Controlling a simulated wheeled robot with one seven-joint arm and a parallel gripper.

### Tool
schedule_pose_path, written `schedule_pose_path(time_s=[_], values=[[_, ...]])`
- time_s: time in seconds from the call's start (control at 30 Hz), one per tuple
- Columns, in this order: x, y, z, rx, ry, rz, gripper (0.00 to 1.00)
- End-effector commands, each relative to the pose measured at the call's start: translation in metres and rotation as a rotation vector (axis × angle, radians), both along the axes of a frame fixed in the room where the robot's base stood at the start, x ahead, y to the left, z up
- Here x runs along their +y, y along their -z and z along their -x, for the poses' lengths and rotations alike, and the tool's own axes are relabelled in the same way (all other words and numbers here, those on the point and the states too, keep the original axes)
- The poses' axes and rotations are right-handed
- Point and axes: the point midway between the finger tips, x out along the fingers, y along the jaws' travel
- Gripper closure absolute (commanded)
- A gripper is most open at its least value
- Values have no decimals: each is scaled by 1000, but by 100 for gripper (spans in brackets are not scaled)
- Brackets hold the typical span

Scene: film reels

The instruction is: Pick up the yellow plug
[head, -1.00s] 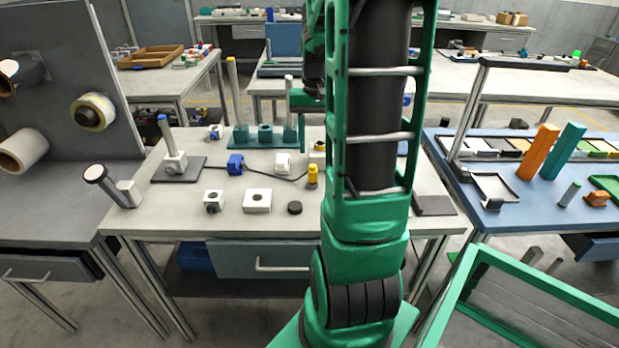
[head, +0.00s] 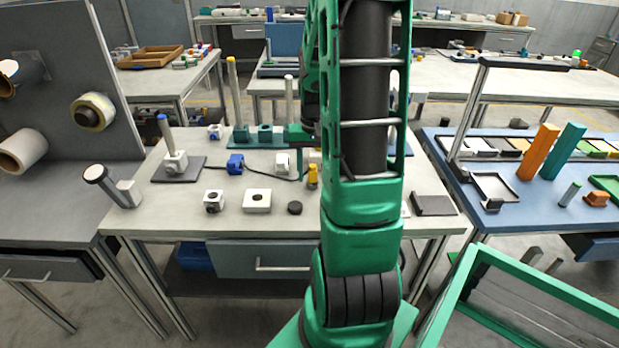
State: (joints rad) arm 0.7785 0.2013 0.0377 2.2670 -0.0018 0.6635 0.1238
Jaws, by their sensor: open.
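The yellow plug (head: 312,178) stands upright on the middle workbench, just left of my arm, at the end of a dark cable. My gripper (head: 303,163) is just above and behind the plug in the picture, pointing down, partly hidden by my arm. One green finger shows beside the white block there. The gripper is open, and the plug is not between its fingers as far as I can see.
Posts rise from a teal base (head: 248,143) behind. The bench front (head: 250,224) is clear.

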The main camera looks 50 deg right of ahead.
Motion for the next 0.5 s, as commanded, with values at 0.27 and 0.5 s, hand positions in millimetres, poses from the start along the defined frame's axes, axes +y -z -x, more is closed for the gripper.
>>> schedule_pose_path(time_s=[0.27,0.5], values=[[0,0,0,0,0,0,90],[0,0,0,0,0,0,100]])
